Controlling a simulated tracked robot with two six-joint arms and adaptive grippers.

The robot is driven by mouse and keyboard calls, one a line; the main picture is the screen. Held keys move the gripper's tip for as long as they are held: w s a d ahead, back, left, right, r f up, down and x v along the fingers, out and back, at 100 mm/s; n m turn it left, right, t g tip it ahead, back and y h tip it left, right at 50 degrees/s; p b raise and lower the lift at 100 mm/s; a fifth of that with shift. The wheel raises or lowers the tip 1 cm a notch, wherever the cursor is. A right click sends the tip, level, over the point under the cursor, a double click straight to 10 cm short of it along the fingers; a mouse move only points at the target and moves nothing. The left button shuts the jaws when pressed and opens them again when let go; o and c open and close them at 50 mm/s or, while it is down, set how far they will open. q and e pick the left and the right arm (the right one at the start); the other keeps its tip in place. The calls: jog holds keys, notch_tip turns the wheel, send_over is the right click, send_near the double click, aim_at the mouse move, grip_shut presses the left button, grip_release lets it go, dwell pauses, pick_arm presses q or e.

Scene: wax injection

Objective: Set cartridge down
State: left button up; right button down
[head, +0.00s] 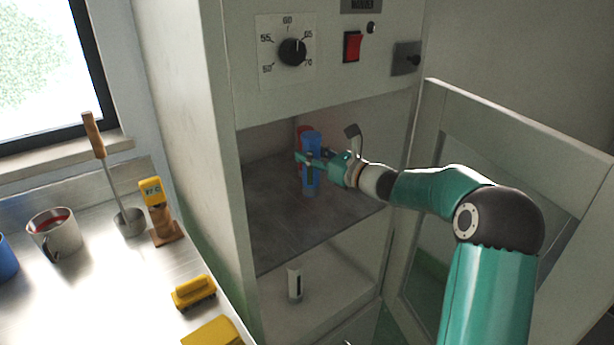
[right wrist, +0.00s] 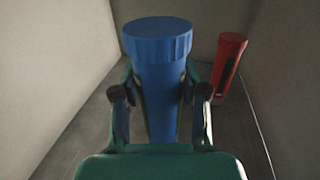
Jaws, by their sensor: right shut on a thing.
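A blue cartridge (head: 311,150) with a ribbed cap stands upright inside the open cabinet, over its dark shelf (head: 275,230). My right gripper (head: 308,168) is shut on it, reaching in from the right. In the right wrist view the blue cartridge (right wrist: 158,80) is between the two fingers of the gripper (right wrist: 160,100). I cannot tell whether its lower end touches the shelf. A red cartridge (right wrist: 230,62) stands behind it to the right; in the head view the red cartridge (head: 300,132) is mostly hidden behind the blue one. My left gripper is not in view.
The cabinet door (head: 490,180) is swung open at the right, beside my arm. A white cylinder (head: 294,284) stands on the lower shelf.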

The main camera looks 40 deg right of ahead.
aim_at(318, 179)
notch_tip(318, 179, down, 6)
jog(key=shift+r, duration=0.1)
jog(key=shift+w, duration=0.1)
dwell(0.3)
jog(key=shift+f+b, duration=0.3)
jog(key=c, duration=0.6)
grip_release()
jog(key=shift+r, duration=0.1)
jog(key=s, duration=0.8)
jog(key=s+d, duration=0.1)
jog(key=s, duration=0.3)
jog(key=shift+b, duration=0.35)
